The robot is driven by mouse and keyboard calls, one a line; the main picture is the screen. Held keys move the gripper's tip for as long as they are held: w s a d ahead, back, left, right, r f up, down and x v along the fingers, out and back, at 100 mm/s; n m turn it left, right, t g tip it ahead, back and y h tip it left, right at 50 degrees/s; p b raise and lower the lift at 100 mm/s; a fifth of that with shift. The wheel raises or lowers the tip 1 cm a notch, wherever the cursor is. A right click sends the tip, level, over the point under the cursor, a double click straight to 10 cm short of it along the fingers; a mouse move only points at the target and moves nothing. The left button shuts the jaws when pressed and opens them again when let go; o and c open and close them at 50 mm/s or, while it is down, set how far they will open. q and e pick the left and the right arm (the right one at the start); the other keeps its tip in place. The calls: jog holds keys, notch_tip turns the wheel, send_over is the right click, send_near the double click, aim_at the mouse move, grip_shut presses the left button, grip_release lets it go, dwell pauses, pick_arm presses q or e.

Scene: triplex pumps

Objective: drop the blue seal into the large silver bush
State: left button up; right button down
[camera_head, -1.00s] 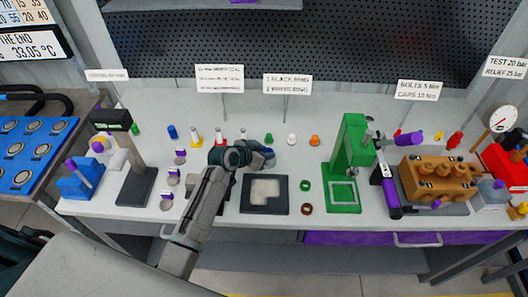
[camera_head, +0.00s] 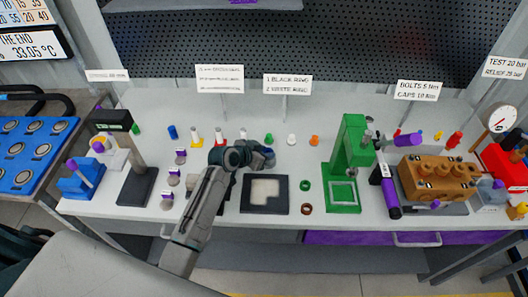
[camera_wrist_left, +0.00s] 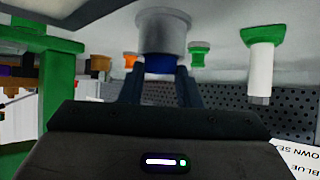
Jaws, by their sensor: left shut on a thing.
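My left gripper (camera_head: 266,155) is over the bench behind the black tray. In the left wrist view, which is upside down, its two fingers (camera_wrist_left: 160,86) are shut on the blue seal (camera_wrist_left: 160,65). The large silver bush (camera_wrist_left: 162,30) stands on the bench, with its open end towards the fingers. The blue seal is at the rim of this bush and lines up with it. I cannot tell whether it is partly inside. In the head view my gripper hides the bush and the seal. My right gripper is not in view.
A green press (camera_head: 346,165) stands to the right of the black tray (camera_head: 265,208). Small green, white (camera_head: 292,139) and orange (camera_head: 314,141) parts stand behind. A white-and-green part (camera_wrist_left: 260,65) is near the fingers. Several labels stand at the back.

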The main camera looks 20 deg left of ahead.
pick_arm(q)
jog(key=o, duration=1)
jog(key=shift+o, duration=0.2)
jog(key=shift+s+a+r, duration=0.25)
jog(key=shift+s+r, duration=0.05)
jog(key=shift+s, duration=0.15)
jog(key=b+v, duration=0.3)
jog(key=v, duration=0.6)
jog(key=shift+s+r, duration=0.2)
jog(key=shift+r, duration=0.05)
